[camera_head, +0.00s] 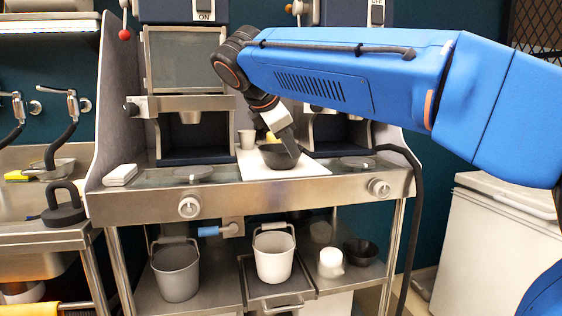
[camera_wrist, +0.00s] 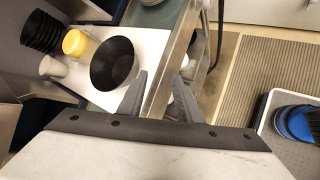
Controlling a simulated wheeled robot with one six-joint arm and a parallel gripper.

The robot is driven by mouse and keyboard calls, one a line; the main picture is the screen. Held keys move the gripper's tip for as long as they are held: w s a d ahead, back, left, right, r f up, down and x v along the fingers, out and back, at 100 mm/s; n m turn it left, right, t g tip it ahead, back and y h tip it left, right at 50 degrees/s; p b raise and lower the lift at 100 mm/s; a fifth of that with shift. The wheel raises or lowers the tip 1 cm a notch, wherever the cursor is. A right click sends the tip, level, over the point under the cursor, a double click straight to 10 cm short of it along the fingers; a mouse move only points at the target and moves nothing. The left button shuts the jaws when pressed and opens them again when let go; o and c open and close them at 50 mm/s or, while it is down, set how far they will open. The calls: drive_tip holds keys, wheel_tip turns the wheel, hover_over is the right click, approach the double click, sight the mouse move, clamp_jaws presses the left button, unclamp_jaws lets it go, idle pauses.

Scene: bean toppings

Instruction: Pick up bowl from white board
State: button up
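A black bowl (camera_head: 278,160) stands upright on the white board (camera_head: 312,171) on the steel counter. In the wrist view the bowl (camera_wrist: 114,63) looks empty and sits on the white board (camera_wrist: 152,45), left of both fingers. My gripper (camera_head: 290,150) reaches down over the bowl from above right in the head view and covers part of its rim. In the wrist view my gripper (camera_wrist: 160,75) is open, with nothing between its fingers. The left finger is close to the bowl's right edge; I cannot tell whether they touch.
Machines stand behind and to both sides. The counter's front edge (camera_wrist: 172,55) lies under the fingers. Buckets (camera_head: 273,257) stand below.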

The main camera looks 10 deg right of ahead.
drive_tip(key=w+a+r+n, duration=0.2)
drive_tip(key=w+a+r, duration=0.1)
drive_tip(key=a+r, duration=0.1)
approach(292, 160)
drive_tip(key=shift+t+h, duration=0.4)
drive_tip(key=x, duration=0.4)
drive_tip(key=shift+w+d+f, duration=0.1)
drive_tip(key=shift+d+f, duration=0.15)
drive_tip(key=shift+f, duration=0.1)
drive_tip(key=shift+w+x, duration=0.2)
drive_tip(key=shift+x, duration=2.5)
drive_tip(key=shift+a+r, duration=0.15)
drive_tip(key=shift+a, duration=0.05)
clamp_jaws()
